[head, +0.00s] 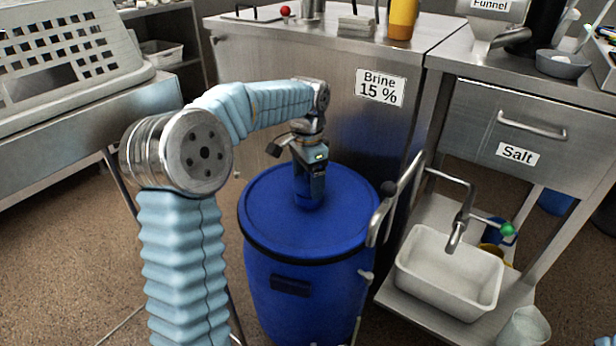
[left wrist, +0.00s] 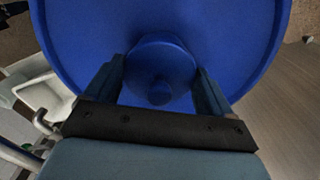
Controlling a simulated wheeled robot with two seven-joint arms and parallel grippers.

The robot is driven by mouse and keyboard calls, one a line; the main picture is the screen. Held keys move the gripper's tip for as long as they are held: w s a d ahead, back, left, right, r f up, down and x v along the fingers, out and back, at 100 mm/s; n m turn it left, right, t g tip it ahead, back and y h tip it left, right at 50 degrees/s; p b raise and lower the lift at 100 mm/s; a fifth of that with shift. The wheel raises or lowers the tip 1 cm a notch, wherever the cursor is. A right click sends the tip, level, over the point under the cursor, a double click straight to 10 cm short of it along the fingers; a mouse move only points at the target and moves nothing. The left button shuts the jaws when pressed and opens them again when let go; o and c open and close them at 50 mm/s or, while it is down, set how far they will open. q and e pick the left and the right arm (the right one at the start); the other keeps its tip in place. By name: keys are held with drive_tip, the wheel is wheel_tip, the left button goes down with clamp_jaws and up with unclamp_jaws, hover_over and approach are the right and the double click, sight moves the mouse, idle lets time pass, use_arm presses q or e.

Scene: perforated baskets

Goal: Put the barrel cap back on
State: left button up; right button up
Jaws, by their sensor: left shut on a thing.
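The blue barrel (head: 304,308) stands upright on the floor in the middle of the head view. Its round blue top (head: 270,215) has a dark band below its edge. My left gripper (head: 308,198) points down over the middle of this top and is shut on a blue round cap. In the left wrist view the cap (left wrist: 160,68) lies between the two fingers of the gripper (left wrist: 160,82), with a smaller round knob on it. The cap is at or very near the barrel top; I cannot tell whether it is seated. My right gripper is not in view.
A steel cabinet labelled Brine 15 % (head: 379,87) stands right behind the barrel. A metal handle (head: 385,213) rises at the barrel's right side. A white basin (head: 450,272) sits on a low shelf at right. A perforated basket (head: 70,50) is on the left table.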

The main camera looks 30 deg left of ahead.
use_arm(q)
drive_tip(key=o, duration=0.9)
drive_tip(key=shift+r, duration=0.1)
wheel_tip(320, 180, up, 5)
drive_tip(key=p, duration=0.4)
drive_tip(key=shift+f+p, duration=0.2)
drive_tip(key=shift+p, duration=0.1)
drive_tip(key=shift+r, duration=1.1)
drive_tip(key=shift+c, duration=0.6)
clamp_jaws()
